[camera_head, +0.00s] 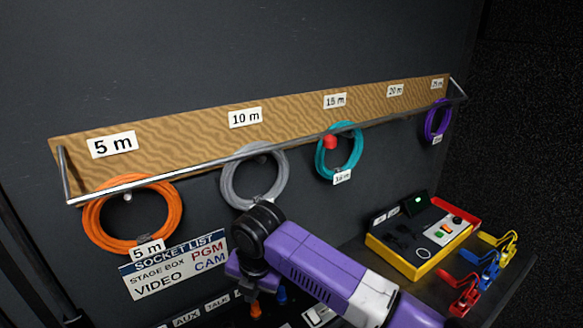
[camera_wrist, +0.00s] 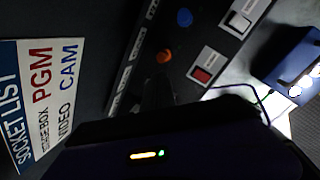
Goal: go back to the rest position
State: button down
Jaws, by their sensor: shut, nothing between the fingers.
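My purple arm reaches in from the bottom of the head view, and its black joint hangs in front of the wall below the grey cable coil (camera_head: 254,178). My gripper (camera_wrist: 157,93) shows in the wrist view as a dark shape above its black housing, which has small orange and green lights. It is shut and holds nothing. It points toward the dark socket panel (camera_wrist: 132,62), with an orange socket and a blue socket near it. In the head view the arm mostly hides the gripper.
A wooden rail (camera_head: 190,150) carries orange (camera_head: 93,222), grey, teal (camera_head: 322,160) and purple (camera_head: 429,122) coils above my arm. A socket list sign (camera_head: 172,268) is at left. A yellow-red case (camera_head: 398,262) and coloured clamps (camera_head: 466,297) stand on the right shelf.

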jog(key=s+a+r+m+t+y, duration=0.3)
jog(key=a+r+m+t+y, duration=0.45)
jog(key=a+m, duration=0.5)
jog(key=s+d+m+t+h, duration=0.2)
jog(key=s+d+m+t, duration=0.1)
jog(key=s+d+m, duration=0.5)
jog(key=s+d+m+t+h+b, duration=0.1)
jog(key=s+d+m+t+h, duration=0.3)
jog(key=d, duration=0.6)
jog(key=s+d+m+t+y, duration=0.1)
jog(key=s+d+m+t, duration=0.1)
jog(key=s+d+m, duration=0.5)
jog(key=s+d+f+g+h, duration=0.2)
jog(key=s+d, duration=0.6)
jog(key=s, duration=0.3)
jog(key=s+d+f+m+g+h+b, duration=0.1)
jog(key=s+d+f+g+h, duration=0.1)
jog(key=s+d, duration=0.7)
jog(key=shift+s+f, duration=0.5)
jog(key=shift+s, duration=0.45)
